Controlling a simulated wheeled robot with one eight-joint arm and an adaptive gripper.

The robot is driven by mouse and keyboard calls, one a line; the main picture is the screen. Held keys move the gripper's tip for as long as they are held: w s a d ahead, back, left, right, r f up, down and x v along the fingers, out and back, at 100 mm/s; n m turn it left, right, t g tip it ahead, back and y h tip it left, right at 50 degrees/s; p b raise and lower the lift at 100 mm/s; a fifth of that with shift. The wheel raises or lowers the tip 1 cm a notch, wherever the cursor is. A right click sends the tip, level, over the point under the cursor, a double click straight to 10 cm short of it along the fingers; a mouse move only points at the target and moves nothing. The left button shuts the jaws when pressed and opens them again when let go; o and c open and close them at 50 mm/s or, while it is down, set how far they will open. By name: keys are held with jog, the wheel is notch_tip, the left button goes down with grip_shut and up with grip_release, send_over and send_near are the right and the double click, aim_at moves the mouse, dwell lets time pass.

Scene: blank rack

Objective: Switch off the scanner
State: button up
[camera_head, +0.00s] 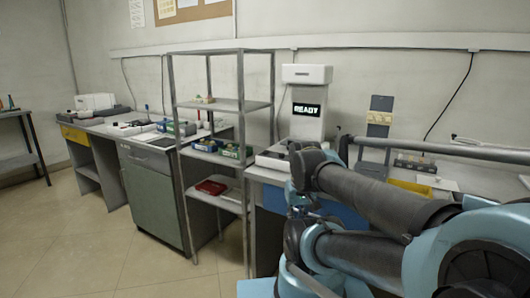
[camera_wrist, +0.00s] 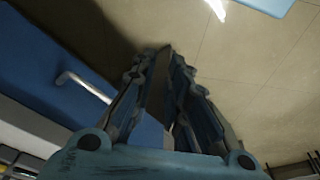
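The scanner looks to be the tall white device (camera_head: 307,113) on the bench just right of the open rack. Its small dark screen (camera_head: 306,109) reads "READY". No switch can be made out on it. My arm crosses the right foreground of the head view, in front of the bench and to the right of and below the device. My gripper shows in the wrist view (camera_wrist: 166,52), its two fingers converging at the tips with nothing visible between them. The scanner cannot be seen in the wrist view.
An open metal rack (camera_head: 241,105) with small boxes stands left of the scanner. A blue drawer front (camera_head: 341,211) sits under the bench; a blue panel with a pale bar handle (camera_wrist: 85,86) is beside my fingers in the wrist view. The tiled floor (camera_head: 95,235) at left is clear.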

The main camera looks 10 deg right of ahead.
jog(key=w+r, duration=0.2)
jog(key=r, duration=0.1)
jog(key=w+r+n, duration=0.1)
jog(key=w+r, duration=0.1)
jog(key=w, duration=0.1)
jog(key=w+r+n, duration=0.1)
jog(key=w+r, duration=0.2)
jog(key=shift+a+r, duration=0.25)
jog(key=shift+r, duration=0.1)
grip_shut()
notch_tip(320, 180, up, 14)
jog(key=n+h, duration=0.1)
jog(key=n, duration=0.7)
send_over(266, 152)
jog(key=a, duration=0.2)
jog(key=shift+w+g, duration=0.2)
jog(key=shift+g, duration=0.2)
jog(key=shift+d, duration=0.1)
jog(key=f, duration=0.6)
jog(key=w+d+f, duration=0.1)
jog(key=f, duration=0.2)
jog(key=shift+w+f, duration=0.1)
jog(key=shift+f, duration=0.3)
jog(key=shift+a, duration=0.2)
